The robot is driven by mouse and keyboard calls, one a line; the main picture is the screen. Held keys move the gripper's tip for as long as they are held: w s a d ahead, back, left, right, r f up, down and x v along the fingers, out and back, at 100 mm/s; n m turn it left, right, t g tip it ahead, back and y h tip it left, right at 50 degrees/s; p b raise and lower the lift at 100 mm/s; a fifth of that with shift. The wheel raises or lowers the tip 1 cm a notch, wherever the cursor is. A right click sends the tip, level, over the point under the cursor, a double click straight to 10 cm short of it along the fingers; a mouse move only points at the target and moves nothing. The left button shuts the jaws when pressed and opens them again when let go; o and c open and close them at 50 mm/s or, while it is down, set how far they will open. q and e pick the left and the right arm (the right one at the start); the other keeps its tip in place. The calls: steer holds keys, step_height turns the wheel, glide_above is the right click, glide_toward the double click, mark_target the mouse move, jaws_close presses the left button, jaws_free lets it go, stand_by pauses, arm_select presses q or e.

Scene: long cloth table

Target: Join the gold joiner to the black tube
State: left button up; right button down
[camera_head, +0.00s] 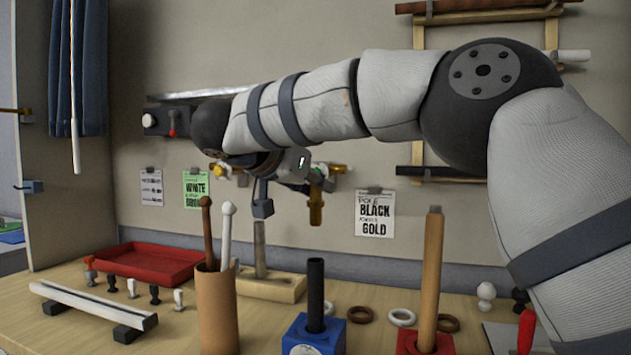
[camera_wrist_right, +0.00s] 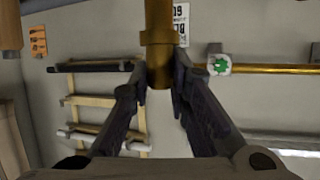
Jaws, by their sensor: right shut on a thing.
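The gold joiner (camera_head: 316,206) is a short gold cylinder with a wider collar. My right gripper (camera_head: 314,185) is shut on it and holds it upright in the air. In the right wrist view the joiner (camera_wrist_right: 159,40) sits between the two dark fingers (camera_wrist_right: 162,88). The black tube (camera_head: 315,290) stands upright in a blue block (camera_head: 314,335) on the table. The joiner is above the tube's top in the head view, with a clear gap between them. My left gripper is not in view.
A brown cup (camera_head: 217,315) with two rods stands left of the blue block. A wooden pole (camera_head: 431,275) stands in a red block (camera_head: 424,342) at right. Rings (camera_head: 402,318) lie between. A red tray (camera_head: 150,262) and a white rail (camera_head: 92,305) lie at left.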

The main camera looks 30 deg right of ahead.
steer(key=shift+f, duration=2.55)
steer(key=shift+f, duration=2.3)
steer(key=c, duration=1.4)
jaws_free()
steer(key=shift+c, duration=0.2)
glide_toward(312, 210)
steer(key=f, duration=0.4)
steer(key=shift+s+a+f, duration=0.25)
steer(key=shift+a+f, duration=0.05)
steer(key=shift+a, duration=0.05)
